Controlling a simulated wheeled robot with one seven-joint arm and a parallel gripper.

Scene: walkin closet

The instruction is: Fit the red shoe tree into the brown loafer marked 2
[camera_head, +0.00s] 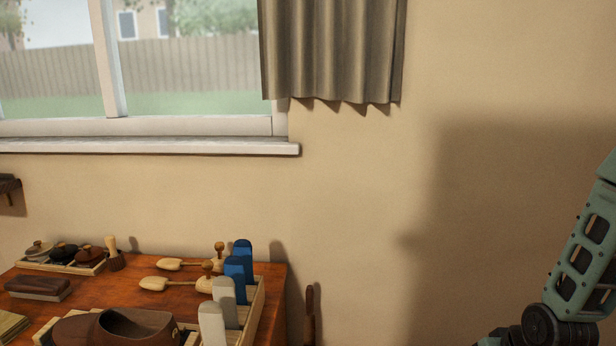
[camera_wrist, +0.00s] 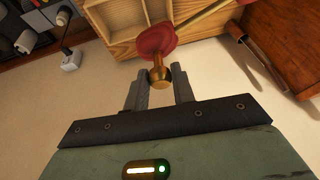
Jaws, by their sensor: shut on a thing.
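In the wrist view my gripper (camera_wrist: 159,76) is shut on the knob of the red shoe tree (camera_wrist: 155,38). The knob is brass-brown and sits between the fingertips. The red heel part is just beyond them, and a pale wooden shaft runs off to the upper right. The front of the shoe tree is cut off by the picture edge. In the head view a brown loafer (camera_head: 88,328) lies at the near edge of the wooden table, partly cut off. Its opening looks empty. A small gold mark is on it, but I cannot read it. My gripper is outside the head view.
Pale shoe trees (camera_head: 178,284) lie on the tabletop (camera_head: 120,282), beside a rack with upright blue and grey pieces (camera_head: 224,297). A compartmented wooden box (camera_wrist: 118,45) and brown furniture (camera_wrist: 285,55) show in the wrist view.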

